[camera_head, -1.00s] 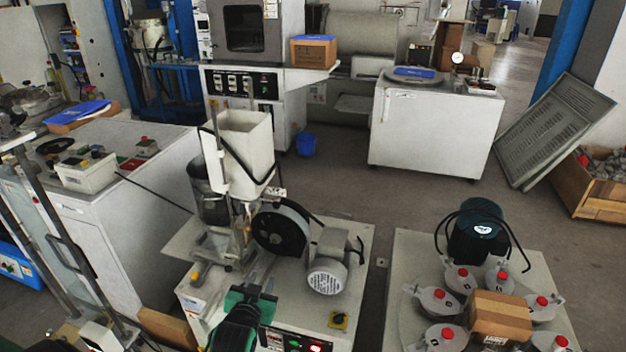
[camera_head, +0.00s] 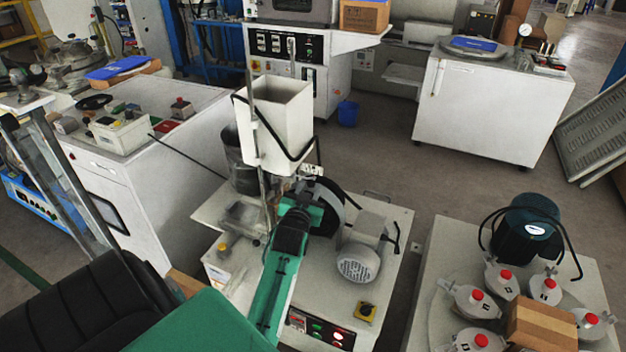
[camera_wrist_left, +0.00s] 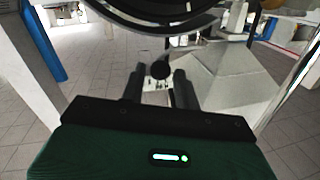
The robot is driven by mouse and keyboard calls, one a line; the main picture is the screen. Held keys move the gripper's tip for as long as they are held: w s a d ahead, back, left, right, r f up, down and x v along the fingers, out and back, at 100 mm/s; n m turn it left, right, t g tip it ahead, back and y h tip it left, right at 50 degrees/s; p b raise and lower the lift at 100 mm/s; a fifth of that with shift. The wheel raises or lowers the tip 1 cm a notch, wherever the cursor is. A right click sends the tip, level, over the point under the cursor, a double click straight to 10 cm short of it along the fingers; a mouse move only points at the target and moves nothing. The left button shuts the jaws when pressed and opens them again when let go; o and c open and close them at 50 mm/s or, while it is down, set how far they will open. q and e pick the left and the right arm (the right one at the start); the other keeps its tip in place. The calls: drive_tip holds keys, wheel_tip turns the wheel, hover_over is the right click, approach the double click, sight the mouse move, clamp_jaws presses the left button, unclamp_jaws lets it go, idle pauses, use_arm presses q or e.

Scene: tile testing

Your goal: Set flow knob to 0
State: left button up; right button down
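A small black round knob (camera_wrist_left: 160,69) shows in the left wrist view, in the gap beyond the fingers of my left gripper (camera_wrist_left: 159,82). The fingers are apart, with a visible gap on each side of the knob, and they hold nothing. I cannot read any mark or setting on it. In the head view my left gripper (camera_head: 306,184) is over the grinding machine, just below its white hopper (camera_head: 283,120) and beside the black wheel. The arm hides the knob there. My right gripper is in neither view.
The machine's motor (camera_head: 357,262) is right of the gripper, and a yellow-plated switch (camera_head: 366,311) is at the front. A second bench (camera_head: 428,285) with red-capped pots stands to the right. A white cabinet (camera_head: 135,190) is on the left. Open floor lies behind.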

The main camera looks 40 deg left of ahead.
sight(313, 179)
use_arm(q)
drive_tip(key=shift+x, duration=2.35)
clamp_jaws()
